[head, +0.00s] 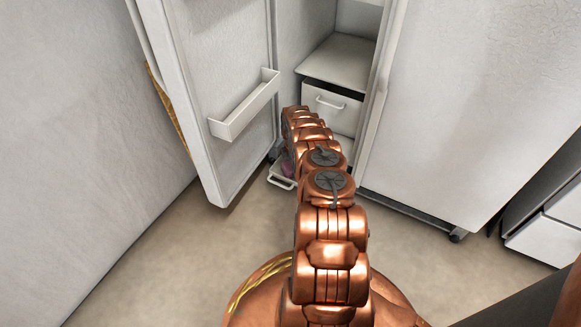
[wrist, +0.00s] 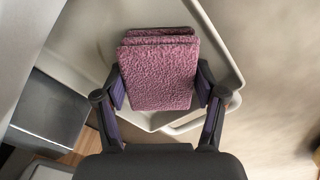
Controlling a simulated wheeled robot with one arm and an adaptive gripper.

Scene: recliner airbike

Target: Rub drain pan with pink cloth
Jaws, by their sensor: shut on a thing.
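The pink cloth (wrist: 158,75) is a folded, fuzzy pad in the wrist view. My gripper (wrist: 161,88) is shut on it, with one finger at each side. The drain pan (wrist: 100,28) is a pale, shallow tray with a raised rim and a loop handle, lying behind the cloth in the wrist view. The cloth is over the pan; I cannot tell whether they touch. In the head view the front of the pan (head: 281,182) shows low at the open fridge. My arm hides most of it and my gripper there.
The fridge door (head: 225,75) stands open on the left, with a white shelf bin (head: 245,104). A white drawer (head: 331,107) sits inside the fridge. A closed white door (head: 465,110) is on the right. The floor in front is clear on the left.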

